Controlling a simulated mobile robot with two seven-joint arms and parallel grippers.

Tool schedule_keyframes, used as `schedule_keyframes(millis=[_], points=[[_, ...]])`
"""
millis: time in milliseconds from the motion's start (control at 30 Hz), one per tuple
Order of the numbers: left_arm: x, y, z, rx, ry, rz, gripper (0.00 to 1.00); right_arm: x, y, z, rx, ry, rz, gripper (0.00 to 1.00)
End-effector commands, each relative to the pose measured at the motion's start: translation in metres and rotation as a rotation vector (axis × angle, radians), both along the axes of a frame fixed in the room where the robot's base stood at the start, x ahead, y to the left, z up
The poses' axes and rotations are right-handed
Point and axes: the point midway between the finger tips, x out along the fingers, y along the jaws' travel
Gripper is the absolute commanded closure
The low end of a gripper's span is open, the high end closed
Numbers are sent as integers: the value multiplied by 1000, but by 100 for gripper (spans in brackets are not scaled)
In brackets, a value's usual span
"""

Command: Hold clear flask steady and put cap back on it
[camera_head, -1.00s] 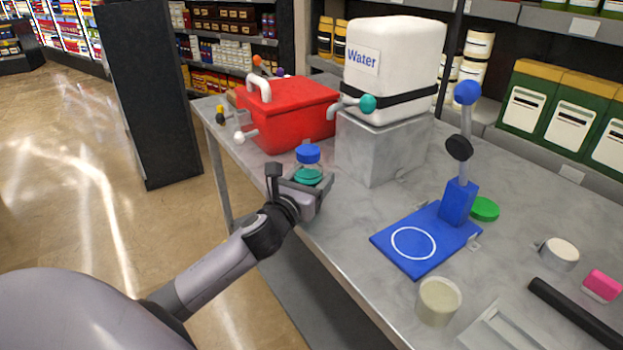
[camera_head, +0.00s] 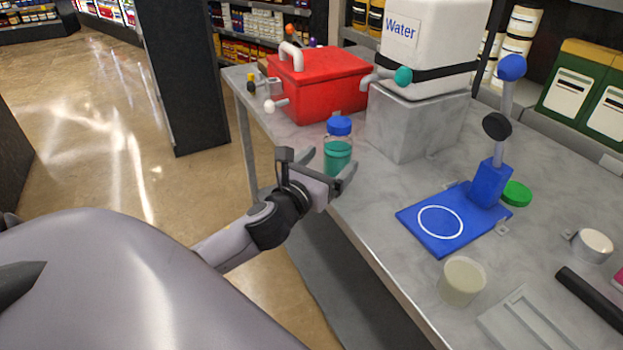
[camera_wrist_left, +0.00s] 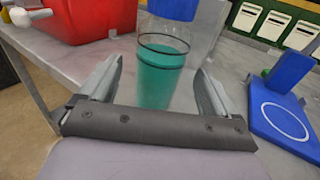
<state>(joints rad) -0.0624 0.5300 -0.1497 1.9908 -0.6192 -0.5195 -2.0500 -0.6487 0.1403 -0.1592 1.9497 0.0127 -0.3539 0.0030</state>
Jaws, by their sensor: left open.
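The clear flask (camera_head: 337,158) holds green liquid and stands upright near the left front edge of the grey table. A blue cap (camera_head: 339,125) shows at its top; I cannot tell whether it is fastened. In the left wrist view the flask (camera_wrist_left: 160,75) is in the middle, with the blue cap (camera_wrist_left: 172,8) cut off by the top edge. My left gripper (camera_head: 330,169) is open at the flask's near side. Its fingers lie left and right of the flask in the wrist view, with gaps visible. My right gripper is not in view.
A red box (camera_head: 316,85) stands behind the flask, and a white water tank (camera_head: 428,45) on a grey block (camera_head: 415,125) behind right. Right are a blue stand (camera_head: 455,217), a green lid (camera_head: 516,193) and a pale cup (camera_head: 461,282). The front table strip is clear.

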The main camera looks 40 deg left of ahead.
Motion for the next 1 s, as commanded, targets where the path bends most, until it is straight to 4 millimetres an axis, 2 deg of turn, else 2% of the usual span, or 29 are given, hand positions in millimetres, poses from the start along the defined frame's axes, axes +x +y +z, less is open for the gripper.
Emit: schedule_keyframes(millis=[200, 400, 600, 1000], points=[[-35, -5, -1, 1, 1, -1, 9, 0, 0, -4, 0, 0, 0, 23], [-55, -7, -1, 1, 1, 1, 9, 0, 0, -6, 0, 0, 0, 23], [-63, -8, 0, 0, 0, 1, 9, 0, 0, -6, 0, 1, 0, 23], [-63, -8, 1, 0, -1, 1, 9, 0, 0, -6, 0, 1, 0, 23]])
